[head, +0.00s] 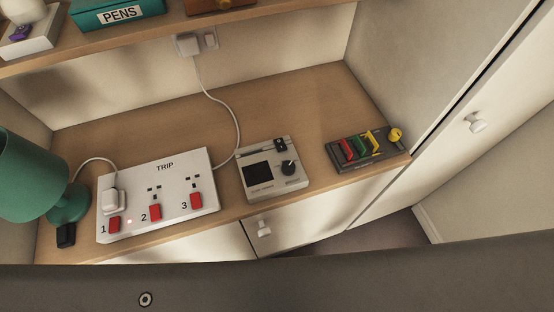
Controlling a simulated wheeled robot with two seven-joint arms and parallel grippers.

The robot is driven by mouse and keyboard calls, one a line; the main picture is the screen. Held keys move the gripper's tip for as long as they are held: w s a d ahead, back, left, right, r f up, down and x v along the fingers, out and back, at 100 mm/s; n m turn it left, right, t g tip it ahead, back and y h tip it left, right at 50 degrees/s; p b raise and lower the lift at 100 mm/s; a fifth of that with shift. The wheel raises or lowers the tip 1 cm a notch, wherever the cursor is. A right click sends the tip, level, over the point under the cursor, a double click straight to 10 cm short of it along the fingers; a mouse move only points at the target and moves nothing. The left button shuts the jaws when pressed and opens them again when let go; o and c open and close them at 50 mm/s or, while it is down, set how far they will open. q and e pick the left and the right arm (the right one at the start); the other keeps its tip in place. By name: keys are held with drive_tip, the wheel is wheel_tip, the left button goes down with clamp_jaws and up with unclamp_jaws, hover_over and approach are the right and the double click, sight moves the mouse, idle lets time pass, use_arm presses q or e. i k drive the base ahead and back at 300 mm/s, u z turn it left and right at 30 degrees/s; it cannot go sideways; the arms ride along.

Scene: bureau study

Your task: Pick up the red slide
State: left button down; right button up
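A red slide (346,149) stands in a dark rack (368,163) near the right end of the wooden desk shelf. A green slide (358,145) and a yellow slide (373,141) stand beside it in the same rack, to its right. A yellow knob (395,134) shows at the rack's right end. Neither of my grippers is in view.
A grey device (271,171) with a dark screen and knob stands left of the rack. Further left are a white TRIP socket strip (165,166) and a green lamp (35,178). A white cabinet door (478,100) is at right. Bare wood lies behind the devices.

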sight(346, 150)
drive_tip(key=z, duration=0.75)
drive_tip(key=k, duration=0.6)
drive_tip(key=u, duration=0.6)
